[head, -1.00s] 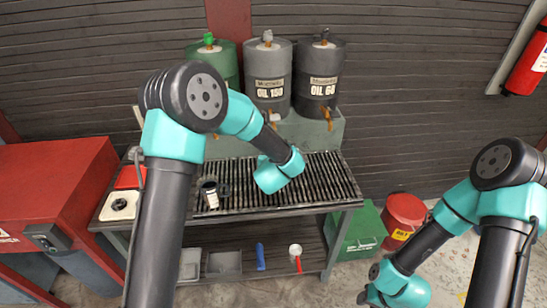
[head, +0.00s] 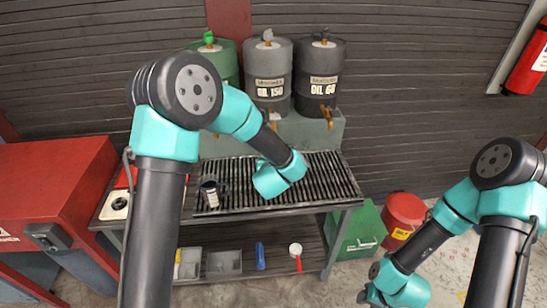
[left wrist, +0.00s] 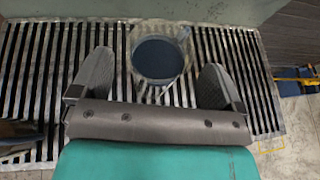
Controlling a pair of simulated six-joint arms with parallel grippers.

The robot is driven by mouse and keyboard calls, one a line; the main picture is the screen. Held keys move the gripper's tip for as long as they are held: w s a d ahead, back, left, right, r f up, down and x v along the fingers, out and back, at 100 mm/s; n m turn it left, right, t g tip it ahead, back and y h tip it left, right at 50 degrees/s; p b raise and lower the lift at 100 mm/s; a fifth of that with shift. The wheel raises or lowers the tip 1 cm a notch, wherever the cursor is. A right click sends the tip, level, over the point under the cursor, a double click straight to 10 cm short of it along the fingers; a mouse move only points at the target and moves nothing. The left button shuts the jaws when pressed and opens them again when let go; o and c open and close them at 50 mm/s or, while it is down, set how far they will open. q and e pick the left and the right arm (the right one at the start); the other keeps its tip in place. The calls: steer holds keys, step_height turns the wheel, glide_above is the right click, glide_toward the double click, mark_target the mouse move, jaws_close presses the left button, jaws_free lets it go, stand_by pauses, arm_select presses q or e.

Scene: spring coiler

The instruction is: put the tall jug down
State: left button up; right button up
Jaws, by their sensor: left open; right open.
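A clear jug (left wrist: 158,58) with dark contents stands on the slatted grate (left wrist: 262,100) in the left wrist view. My left gripper (left wrist: 157,70) is open, with one finger on each side of the jug; I cannot tell whether either touches it. In the head view my left wrist is over the grate and hides the jug and the left fingers. My right gripper (head: 372,296) is open, low at the bottom edge in the head view, away from the bench and empty as far as I can see.
A dark labelled mug (head: 210,194) stands on the grate left of my left wrist. A green drum (head: 222,66) and two grey oil drums (head: 270,80) (head: 318,80) stand behind. A red bin (head: 403,218) is right of the bench. The grate's right part is clear.

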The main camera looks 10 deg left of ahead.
arm_select(q)
steer(key=v, duration=0.8)
steer(key=shift+s, duration=0.2)
steer(key=shift+r, duration=0.1)
arm_select(e)
steer(key=o, duration=0.6)
